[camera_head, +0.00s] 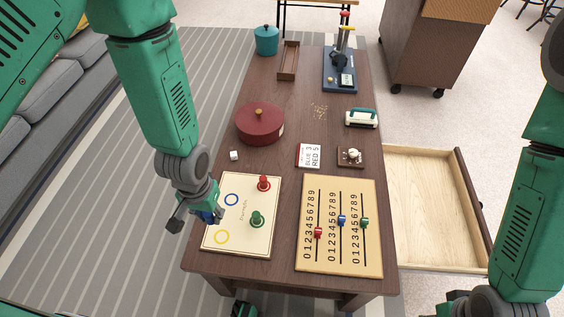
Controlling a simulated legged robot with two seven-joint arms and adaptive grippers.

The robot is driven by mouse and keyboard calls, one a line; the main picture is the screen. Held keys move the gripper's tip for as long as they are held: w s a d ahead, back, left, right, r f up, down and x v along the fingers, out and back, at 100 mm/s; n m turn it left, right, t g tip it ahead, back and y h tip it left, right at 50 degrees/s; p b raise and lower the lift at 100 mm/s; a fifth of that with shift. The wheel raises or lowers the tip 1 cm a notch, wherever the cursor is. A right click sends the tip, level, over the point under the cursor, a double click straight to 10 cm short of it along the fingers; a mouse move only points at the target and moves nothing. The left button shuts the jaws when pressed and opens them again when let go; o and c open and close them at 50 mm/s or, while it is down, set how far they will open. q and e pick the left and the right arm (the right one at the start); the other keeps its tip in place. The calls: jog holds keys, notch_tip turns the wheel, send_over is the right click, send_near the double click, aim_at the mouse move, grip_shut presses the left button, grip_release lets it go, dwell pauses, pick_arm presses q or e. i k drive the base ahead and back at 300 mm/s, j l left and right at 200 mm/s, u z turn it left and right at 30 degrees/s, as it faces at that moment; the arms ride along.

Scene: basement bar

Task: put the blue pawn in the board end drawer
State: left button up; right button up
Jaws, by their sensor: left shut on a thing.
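My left gripper (197,214) is over the left edge of the cream game board (238,245). It is shut on the blue pawn (208,217), which is mostly hidden by the fingers. I cannot tell whether the pawn touches the board. A red pawn (264,184) and a green pawn (257,219) stand on the board, beside a blue ring and a yellow ring. An open wooden drawer (432,196) sticks out from the table's right side, near the board end, and looks empty. My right gripper (455,305) shows only partly at the bottom right edge; its jaws are unclear.
A number slider board (340,262) lies between the game board and the drawer. Behind are a red lidded pot (260,124), a white die (234,155), a score card (309,155) and a small brown block (350,157). The middle of the table (300,95) has free room.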

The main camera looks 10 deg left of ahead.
aim_at(441, 206)
jog(key=k+l, duration=0.1)
jog(key=l, duration=0.35)
jog(key=k+l, duration=0.15)
jog(key=l, duration=0.3)
jog(key=k+l, duration=0.1)
jog(key=l, duration=0.35)
jog(key=k+l, duration=0.1)
jog(key=l, duration=0.35)
jog(key=i+l, duration=0.25)
jog(key=l, duration=0.2)
jog(key=i+l, duration=0.3)
jog(key=l, duration=0.15)
jog(key=i+l, duration=0.25)
jog(key=l, duration=0.25)
jog(key=i+l+z, duration=0.1)
jog(key=i+l, duration=0.2)
jog(key=l, duration=0.15)
jog(key=i+l, duration=0.1)
jog(key=i, duration=0.15)
